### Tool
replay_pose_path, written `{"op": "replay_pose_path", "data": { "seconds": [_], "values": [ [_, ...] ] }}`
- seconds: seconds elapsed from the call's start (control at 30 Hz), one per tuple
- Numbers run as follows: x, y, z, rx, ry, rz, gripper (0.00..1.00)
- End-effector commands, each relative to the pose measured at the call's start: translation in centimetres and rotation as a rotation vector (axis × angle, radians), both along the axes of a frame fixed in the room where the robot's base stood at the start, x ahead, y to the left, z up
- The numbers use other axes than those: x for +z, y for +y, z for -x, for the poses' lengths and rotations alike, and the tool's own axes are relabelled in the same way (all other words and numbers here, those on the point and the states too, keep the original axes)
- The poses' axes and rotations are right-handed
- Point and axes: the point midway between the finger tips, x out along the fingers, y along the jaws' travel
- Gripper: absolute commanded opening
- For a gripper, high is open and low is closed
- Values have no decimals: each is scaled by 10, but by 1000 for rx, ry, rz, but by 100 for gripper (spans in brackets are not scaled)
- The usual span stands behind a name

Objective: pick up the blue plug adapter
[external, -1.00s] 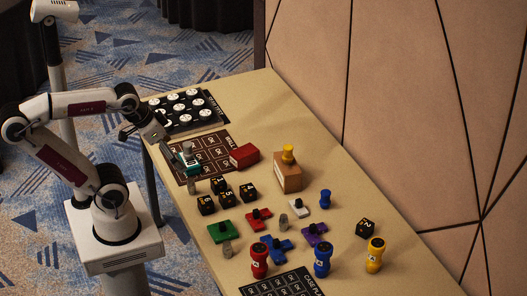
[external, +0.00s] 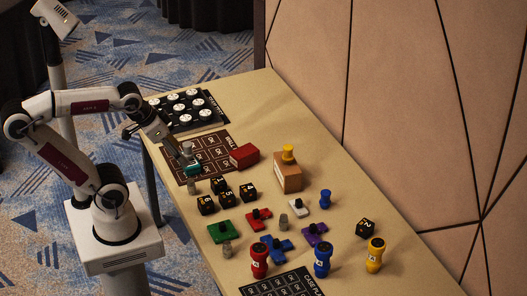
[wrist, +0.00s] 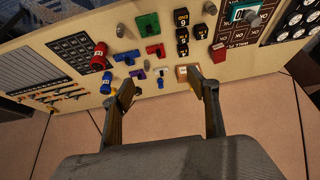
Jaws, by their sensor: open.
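The blue plug adapter, which I take to be the upright blue cylinder with a pale label (external: 322,257), stands near the front of the table between a red one (external: 260,260) and a yellow one (external: 375,254). In the wrist view, the blue adapter (wrist: 106,83) shows at the left, just beyond the left finger. My gripper (external: 181,154) is open and empty, above the far left part of the table by the brown board, well away from the adapter. In the wrist view, its two fingers (wrist: 162,84) are spread apart.
Flat knobbed pieces, including a blue one (external: 277,245), lie behind the adapters. A small blue peg (external: 325,199), black numbered cubes (external: 222,192), a wooden box (external: 287,178) and a red box (external: 243,156) stand farther back. A panelled wall (external: 400,110) rises beyond the table.

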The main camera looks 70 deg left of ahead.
Motion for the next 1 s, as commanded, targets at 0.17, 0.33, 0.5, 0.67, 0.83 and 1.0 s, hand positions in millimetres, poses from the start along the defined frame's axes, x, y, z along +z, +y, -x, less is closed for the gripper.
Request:
{"op": "replay_pose_path", "data": {
  "seconds": [0.17,0.33,0.5,0.67,0.83,1.0],
  "values": [
    [4,7,-31,-10,-35,-38,59],
    [8,15,-71,-33,-89,-89,59],
    [11,20,-113,-68,-145,-136,59],
    [12,20,-152,-109,-198,-173,59],
    [10,17,-192,-161,-254,-206,59],
    [4,10,-230,-221,-308,-229,59]
  ]
}}
